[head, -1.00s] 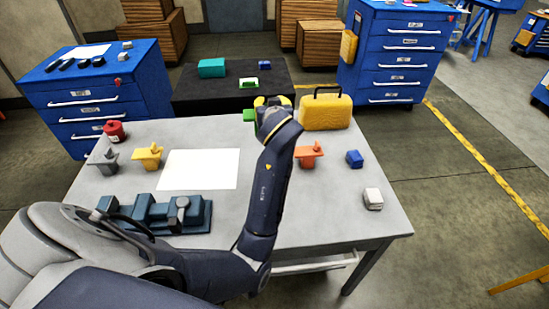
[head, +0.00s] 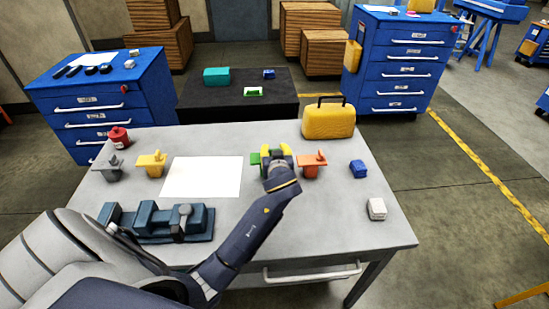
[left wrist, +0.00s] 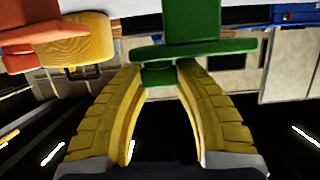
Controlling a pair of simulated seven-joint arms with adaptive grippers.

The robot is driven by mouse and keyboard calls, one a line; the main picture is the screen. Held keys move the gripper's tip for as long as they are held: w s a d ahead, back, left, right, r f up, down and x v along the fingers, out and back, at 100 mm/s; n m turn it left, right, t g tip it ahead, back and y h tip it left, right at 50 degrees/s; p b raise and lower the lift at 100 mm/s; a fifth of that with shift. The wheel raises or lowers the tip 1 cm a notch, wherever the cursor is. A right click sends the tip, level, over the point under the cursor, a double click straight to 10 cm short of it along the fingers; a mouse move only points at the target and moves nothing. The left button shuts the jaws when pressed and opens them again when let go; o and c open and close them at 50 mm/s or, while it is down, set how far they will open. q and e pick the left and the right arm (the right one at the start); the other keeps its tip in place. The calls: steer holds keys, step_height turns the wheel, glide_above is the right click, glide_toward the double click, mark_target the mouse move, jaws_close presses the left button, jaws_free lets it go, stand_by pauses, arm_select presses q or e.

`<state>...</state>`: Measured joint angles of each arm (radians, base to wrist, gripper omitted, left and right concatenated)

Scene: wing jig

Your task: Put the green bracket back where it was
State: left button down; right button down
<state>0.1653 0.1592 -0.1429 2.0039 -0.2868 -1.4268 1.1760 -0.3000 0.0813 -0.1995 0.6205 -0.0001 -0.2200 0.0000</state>
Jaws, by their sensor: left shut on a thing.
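The green bracket (left wrist: 193,48) is between the tips of my left gripper in the left wrist view. My left gripper (left wrist: 158,78) is shut on its narrow part, with yellow ribbed fingers on both sides. In the head view the gripper (head: 273,152) is over the right half of the grey table, and only a bit of the green bracket (head: 255,159) shows left of the fingers. I cannot tell whether the bracket touches the table. An orange bracket (head: 312,166) stands close to the right of the gripper. My right gripper is not in view.
On the grey table (head: 350,230) are a white sheet (head: 203,177), a yellow bracket (head: 152,165), a grey bracket (head: 112,170), a dark blue jig (head: 160,223), a yellow case (head: 328,122), a blue block (head: 358,169) and a white block (head: 377,209). A black table (head: 220,104) stands behind.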

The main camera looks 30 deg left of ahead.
arm_select(q)
steer(key=shift+f, duration=1.55)
steer(key=shift+f, duration=0.15)
steer(key=c, duration=1)
jaws_free()
steer(key=v, duration=1.2)
